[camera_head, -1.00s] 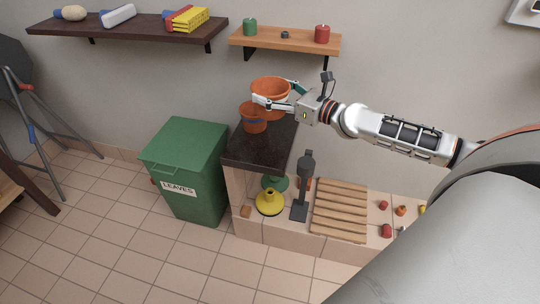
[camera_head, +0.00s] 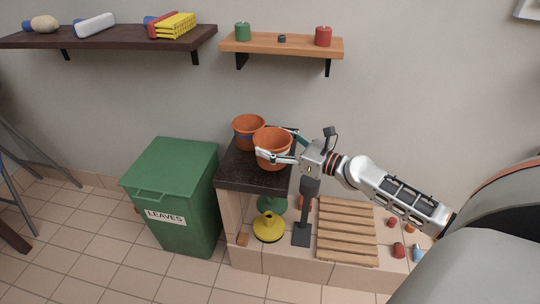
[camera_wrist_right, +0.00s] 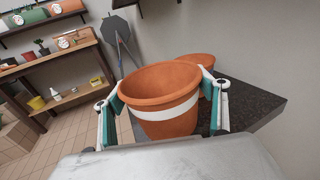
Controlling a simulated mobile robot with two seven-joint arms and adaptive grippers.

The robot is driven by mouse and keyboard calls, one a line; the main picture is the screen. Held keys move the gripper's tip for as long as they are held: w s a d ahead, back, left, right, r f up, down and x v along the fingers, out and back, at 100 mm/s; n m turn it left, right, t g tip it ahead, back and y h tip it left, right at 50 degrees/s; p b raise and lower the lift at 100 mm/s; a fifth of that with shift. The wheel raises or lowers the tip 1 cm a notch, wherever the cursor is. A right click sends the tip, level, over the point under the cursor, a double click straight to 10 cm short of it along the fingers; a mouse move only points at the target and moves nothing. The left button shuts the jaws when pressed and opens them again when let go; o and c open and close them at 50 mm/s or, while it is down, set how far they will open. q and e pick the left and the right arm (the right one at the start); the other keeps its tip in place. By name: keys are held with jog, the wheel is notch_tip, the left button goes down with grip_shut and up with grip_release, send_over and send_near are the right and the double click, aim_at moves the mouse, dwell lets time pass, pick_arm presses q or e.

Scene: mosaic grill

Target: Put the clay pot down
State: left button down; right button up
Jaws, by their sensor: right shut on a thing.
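An orange clay pot with a white band (camera_head: 270,150) is between the fingers of my right gripper (camera_head: 277,148). In the right wrist view the same pot (camera_wrist_right: 163,97) is upright between both teal-padded fingers (camera_wrist_right: 162,112), which are shut on it. The pot is over the dark countertop (camera_head: 262,181); I cannot tell whether its base touches the top. A second clay pot with a blue band (camera_head: 249,131) stands behind and left of it on the counter, and its rim shows in the right wrist view (camera_wrist_right: 196,59). My left gripper is not in view.
A green bin labelled LEAVES (camera_head: 170,190) stands left of the counter. A wooden shelf with candles (camera_head: 283,46) is above. Below right are a wooden slatted rack (camera_head: 347,232), a yellow object (camera_head: 268,227) and a dark stand (camera_head: 303,222). The counter's front strip is clear.

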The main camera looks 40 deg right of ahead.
notch_tip(320, 180, down, 5)
jog(key=shift+r+b, duration=0.2)
jog(key=shift+b, duration=0.75)
jog(key=shift+r, duration=0.35)
jog(key=shift+f, duration=0.3)
jog(key=o, duration=1)
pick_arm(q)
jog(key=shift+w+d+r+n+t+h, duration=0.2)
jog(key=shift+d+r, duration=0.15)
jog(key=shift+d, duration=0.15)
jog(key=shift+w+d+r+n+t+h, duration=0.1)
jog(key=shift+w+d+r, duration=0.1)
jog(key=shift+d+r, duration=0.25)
pick_arm(e)
jog(key=shift+o, duration=1)
